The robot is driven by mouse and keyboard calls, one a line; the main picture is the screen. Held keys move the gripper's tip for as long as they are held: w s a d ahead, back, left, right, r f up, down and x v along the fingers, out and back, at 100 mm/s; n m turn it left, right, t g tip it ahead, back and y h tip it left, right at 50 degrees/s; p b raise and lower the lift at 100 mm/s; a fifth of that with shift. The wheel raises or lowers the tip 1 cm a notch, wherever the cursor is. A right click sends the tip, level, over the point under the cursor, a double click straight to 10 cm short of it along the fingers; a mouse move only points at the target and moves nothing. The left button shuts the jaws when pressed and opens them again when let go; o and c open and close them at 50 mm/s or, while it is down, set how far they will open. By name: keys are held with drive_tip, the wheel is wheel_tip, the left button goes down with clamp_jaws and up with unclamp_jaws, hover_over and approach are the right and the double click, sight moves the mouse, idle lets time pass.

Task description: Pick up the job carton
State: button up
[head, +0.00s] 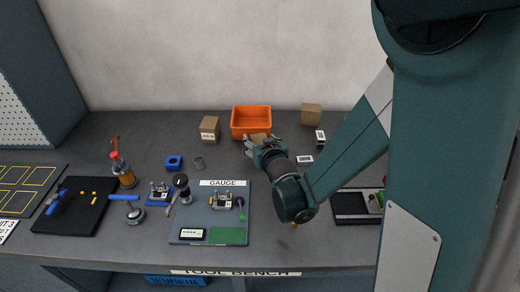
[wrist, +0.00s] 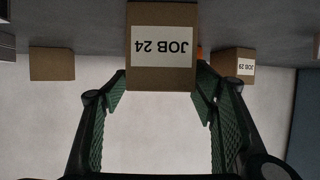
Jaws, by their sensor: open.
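A brown carton labelled JOB 24 (wrist: 160,70) appears upside down in the wrist view, straight ahead between the fingertips. In the head view its top (head: 258,137) shows just beyond my gripper, which hides most of it. My gripper (head: 264,146) is open, with one green-padded finger towards each side of the carton in the wrist view (wrist: 161,82). I cannot tell whether either finger touches it. A second carton, labelled JOB 29 (head: 209,129), stands to the left in the head view and to the right in the wrist view (wrist: 228,61).
An orange bin (head: 251,111) stands right behind the JOB 24 carton. A carton with no visible label (head: 311,114) stands at back right. Small labelled blocks (head: 304,159) lie right of my gripper. The gauge board (head: 190,220) and tools are in front.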

drive_tip(key=c, duration=1.1)
drive_tip(key=shift+r, duration=0.1)
drive_tip(key=shift+r+p, duration=1.5)
drive_tip(key=shift+r, duration=3.4)
